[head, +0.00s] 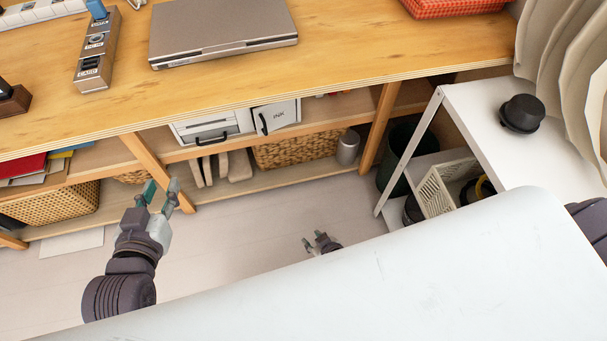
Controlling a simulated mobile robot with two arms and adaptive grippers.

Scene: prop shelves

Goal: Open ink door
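The white ink door (278,116), labelled INK, is on a white unit on the shelf under the wooden desk. It has a dark handle (263,123) near its left edge. The door sits at an angle to the drawer fronts beside it, but I cannot tell how far it stands ajar. My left gripper (161,188) is open and empty, left of and lower in the picture than the door. My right gripper (313,240) is open and empty, below the door in the picture and apart from it. Most of my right arm is hidden behind a large pale surface.
White drawers (205,132) with a dark handle are left of the door. A wooden desk leg (150,160) stands near my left gripper. A wicker basket (290,153) and grey cylinder (347,147) are below. A white side table (500,150) is at right. Floor between is clear.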

